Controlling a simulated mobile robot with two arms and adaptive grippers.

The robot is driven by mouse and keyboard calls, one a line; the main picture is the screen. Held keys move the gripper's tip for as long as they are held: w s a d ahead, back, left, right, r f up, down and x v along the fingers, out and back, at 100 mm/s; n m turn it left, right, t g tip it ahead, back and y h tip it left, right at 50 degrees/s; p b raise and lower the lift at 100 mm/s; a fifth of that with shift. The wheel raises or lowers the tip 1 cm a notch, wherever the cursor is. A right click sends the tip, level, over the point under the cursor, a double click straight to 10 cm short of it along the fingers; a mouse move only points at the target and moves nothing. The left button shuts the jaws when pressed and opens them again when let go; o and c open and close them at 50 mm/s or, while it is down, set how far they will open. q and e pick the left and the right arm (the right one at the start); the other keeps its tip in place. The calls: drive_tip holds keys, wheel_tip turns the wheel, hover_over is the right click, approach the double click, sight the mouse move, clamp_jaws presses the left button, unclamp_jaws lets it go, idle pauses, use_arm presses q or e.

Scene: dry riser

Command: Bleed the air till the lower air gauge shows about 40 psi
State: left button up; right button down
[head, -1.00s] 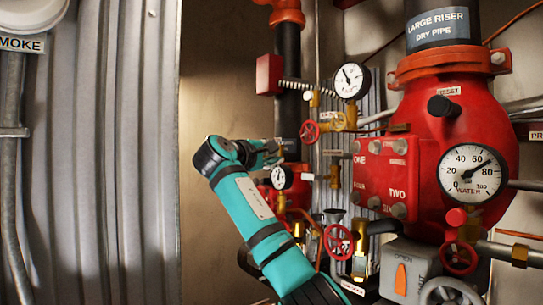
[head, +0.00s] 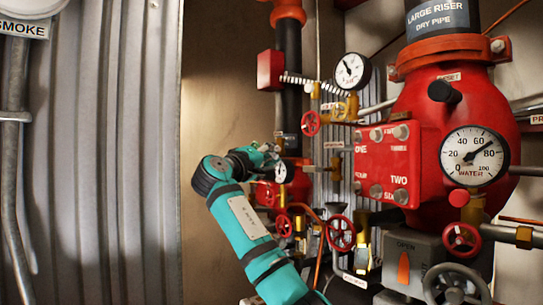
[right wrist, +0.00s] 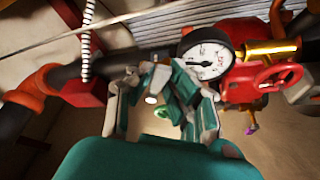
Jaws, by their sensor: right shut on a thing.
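The lower air gauge (head: 284,172) is a small white round dial on the red pipework left of the big riser valve. Its needle and numbers are too small to read in the head view. My right gripper (head: 268,155) is just above and left of it, partly overlapping its edge. In the right wrist view my right gripper (right wrist: 168,100) is shut, with a small green ring-like part (right wrist: 161,113) between its fingers; its exact form is partly hidden. A white dial (right wrist: 206,58) shows behind the fingers. My left gripper is not in view.
The upper air gauge (head: 351,71) and the water gauge (head: 473,156), near 80, are to the right. Red handwheels (head: 340,233) stand below and right of my arm. The red riser valve (head: 440,110) fills the right. Corrugated metal (head: 100,150) covers the left.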

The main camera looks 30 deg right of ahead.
drive_tip(key=shift+r, duration=0.1)
drive_tip(key=c, duration=1.3)
unclamp_jaws()
drive_tip(key=v, duration=1.2)
drive_tip(key=shift+f, duration=0.3)
